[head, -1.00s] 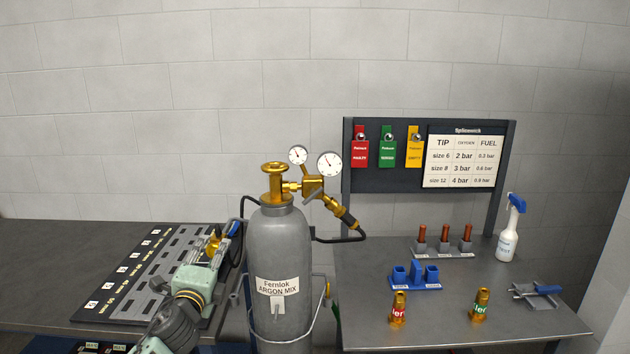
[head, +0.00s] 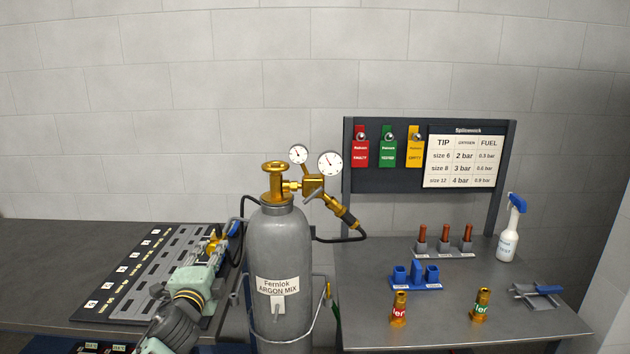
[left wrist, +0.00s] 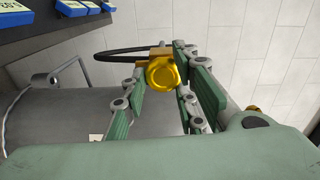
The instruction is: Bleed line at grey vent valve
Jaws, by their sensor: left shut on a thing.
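My left gripper (head: 214,247) reaches in low from the left, beside the grey gas cylinder (head: 281,245). It is shut on a brass fitting (head: 212,243). In the left wrist view the fitting's round brass face (left wrist: 163,75) shows between the green finger pads, with a black hose (left wrist: 120,50) curving away from it. The brass regulator (head: 313,185) on the cylinder has two white gauges and a small grey lever (head: 312,197). I cannot tell whether that lever is the grey vent valve. The gripper hides part of the fitting. My right gripper is not in view.
A slotted rack (head: 165,270) lies on the left bench. The right bench (head: 375,265) holds a blue stand (head: 416,276), two brass fittings, copper-coloured tips in holders and a spray bottle (head: 508,235). Red, green and yellow tags hang on the board (head: 470,195). The cylinder stands between the benches.

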